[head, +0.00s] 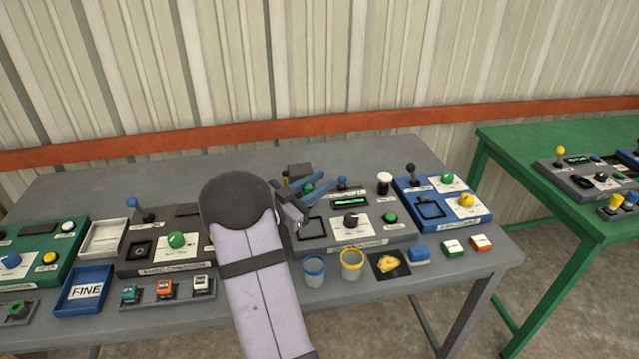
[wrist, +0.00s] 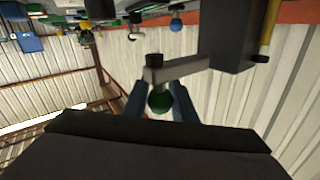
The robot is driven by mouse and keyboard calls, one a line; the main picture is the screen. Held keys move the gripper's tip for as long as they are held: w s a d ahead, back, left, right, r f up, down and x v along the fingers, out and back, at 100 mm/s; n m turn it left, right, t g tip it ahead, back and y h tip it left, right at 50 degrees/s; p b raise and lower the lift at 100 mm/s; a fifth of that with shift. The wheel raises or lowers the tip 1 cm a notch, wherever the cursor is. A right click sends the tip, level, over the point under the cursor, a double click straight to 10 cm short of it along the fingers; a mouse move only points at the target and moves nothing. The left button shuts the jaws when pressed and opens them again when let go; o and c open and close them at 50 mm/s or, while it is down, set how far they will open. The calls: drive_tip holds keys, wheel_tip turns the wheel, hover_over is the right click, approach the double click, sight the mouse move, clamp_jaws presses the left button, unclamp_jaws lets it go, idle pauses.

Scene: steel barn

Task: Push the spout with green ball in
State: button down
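The green ball (wrist: 160,101) shows in the wrist view at the end of a grey spout arm (wrist: 182,70), which runs out from a dark box (wrist: 228,35). My gripper (wrist: 158,92) has its two blue fingers apart, one on each side of the ball. I cannot tell whether they touch it. In the head view, my gripper (head: 308,188) is at the back of the table, next to the dark box (head: 300,170).
The grey table (head: 80,187) carries a control panel (head: 375,238) with knobs and a green display, right of my arm. A blue panel (head: 430,186) is further right. The corrugated wall (head: 300,60) rises behind.

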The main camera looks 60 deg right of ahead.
drive_tip(key=w+d, duration=0.4)
drive_tip(key=shift+w+d+b, duration=0.3)
drive_tip(key=shift+w+b, duration=0.05)
drive_tip(key=shift+w, duration=0.05)
drive_tip(key=shift+r, duration=0.1)
drive_tip(key=c, duration=1.5)
unclamp_jaws()
drive_tip(key=shift+w+d, duration=0.1)
drive_tip(key=shift+o, duration=0.2)
